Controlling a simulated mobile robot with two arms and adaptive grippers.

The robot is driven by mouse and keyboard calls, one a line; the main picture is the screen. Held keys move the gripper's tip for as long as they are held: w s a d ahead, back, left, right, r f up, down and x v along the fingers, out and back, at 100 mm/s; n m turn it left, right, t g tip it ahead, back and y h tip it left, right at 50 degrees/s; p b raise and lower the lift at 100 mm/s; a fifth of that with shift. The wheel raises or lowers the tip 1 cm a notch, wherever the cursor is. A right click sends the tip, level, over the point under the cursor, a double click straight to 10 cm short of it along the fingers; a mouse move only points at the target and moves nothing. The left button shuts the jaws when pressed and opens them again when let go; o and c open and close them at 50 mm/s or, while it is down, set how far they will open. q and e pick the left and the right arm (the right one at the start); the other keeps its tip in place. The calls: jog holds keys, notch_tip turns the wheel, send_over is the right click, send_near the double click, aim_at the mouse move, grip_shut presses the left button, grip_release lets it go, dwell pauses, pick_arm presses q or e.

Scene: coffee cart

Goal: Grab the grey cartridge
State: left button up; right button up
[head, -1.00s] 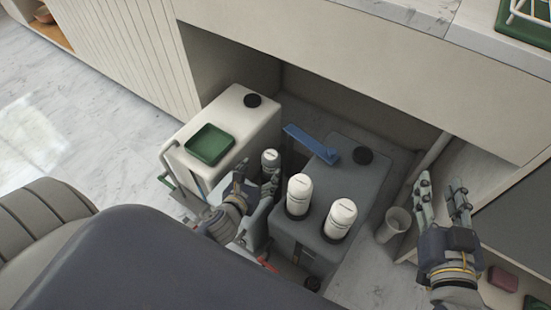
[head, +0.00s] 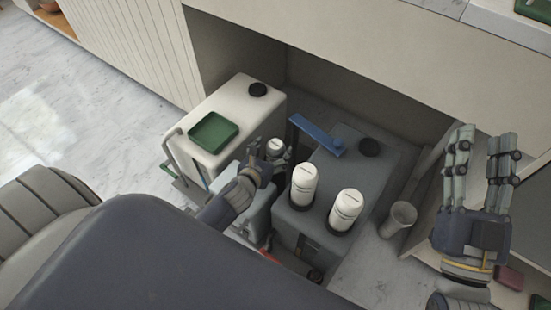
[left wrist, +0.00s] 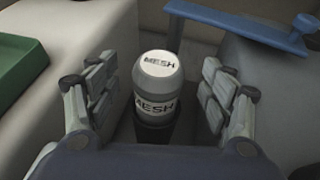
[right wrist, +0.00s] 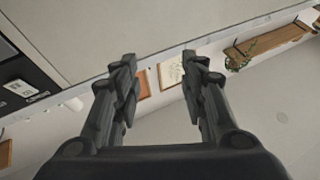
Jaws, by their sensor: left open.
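The grey cartridge (head: 275,147) stands upright between the white tank and the grey tank. The left wrist view shows its pale round top and grey body (left wrist: 156,82) marked MESH, set in a dark holder. My left gripper (head: 270,158) is open, with one finger on each side of the cartridge. In the left wrist view, gaps show between the fingers and the cartridge. My right gripper (head: 482,142) is open and empty at the right, away from the cartridge. Its spread fingers also show in the right wrist view (right wrist: 159,62).
The white tank (head: 227,108) carries a green tray (head: 213,132). The grey tank (head: 335,165) holds two white cartridges (head: 304,183) (head: 345,208). A blue lever (head: 318,135) stands close to the right of the grey cartridge. A grey cup (head: 398,220) is right of the tank.

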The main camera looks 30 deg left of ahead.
pick_arm(q)
jog(key=b+x, duration=0.1)
jog(key=x, duration=0.2)
jog(key=shift+w+a+f, duration=0.1)
jog(key=shift+w, duration=0.1)
pick_arm(e)
jog(key=s+r+t+y, duration=0.1)
jog(key=s+r+t, duration=0.3)
jog(key=s+r, duration=0.1)
jog(key=shift+d+r+y, duration=0.3)
jog(key=shift+r+y, duration=0.1)
pick_arm(q)
grip_shut()
